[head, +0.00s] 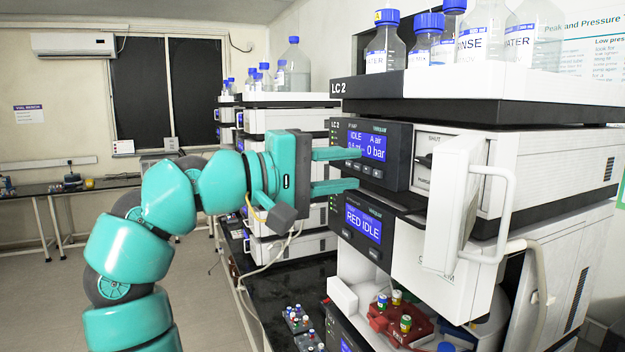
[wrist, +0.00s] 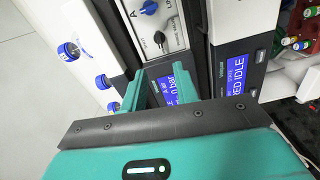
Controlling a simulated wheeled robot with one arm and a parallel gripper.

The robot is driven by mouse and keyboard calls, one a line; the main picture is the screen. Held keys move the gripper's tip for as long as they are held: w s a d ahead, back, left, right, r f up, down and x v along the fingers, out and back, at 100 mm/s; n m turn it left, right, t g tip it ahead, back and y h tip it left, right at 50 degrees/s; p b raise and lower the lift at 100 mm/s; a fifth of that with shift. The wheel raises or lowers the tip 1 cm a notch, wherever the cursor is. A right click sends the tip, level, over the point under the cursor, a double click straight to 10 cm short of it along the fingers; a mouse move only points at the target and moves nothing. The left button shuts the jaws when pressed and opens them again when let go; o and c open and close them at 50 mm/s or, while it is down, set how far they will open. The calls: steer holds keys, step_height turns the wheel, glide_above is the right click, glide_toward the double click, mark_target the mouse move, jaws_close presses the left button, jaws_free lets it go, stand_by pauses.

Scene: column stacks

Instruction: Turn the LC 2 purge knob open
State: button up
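The LC 2 stack (head: 408,86) stands at the right of the head view. Its pump module has a blue display (head: 367,146) reading IDLE and 0 bar. Right of it is a recessed white panel marked SHUT, with a dark knob (head: 427,160) partly hidden by an open white door (head: 455,195).
The open door's looped handle (head: 500,190) juts out at the right. Solvent bottles (head: 383,45) stand on top. A lower module reads RED IDLE (head: 363,223). A red vial rack (head: 400,322) sits below. Another stack stands behind my gripper. The floor at left is clear.

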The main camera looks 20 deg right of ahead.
steer(key=shift+s+a+b, duration=0.2)
steer(key=shift+a+b, duration=0.1)
steer(key=shift+a, duration=1.95)
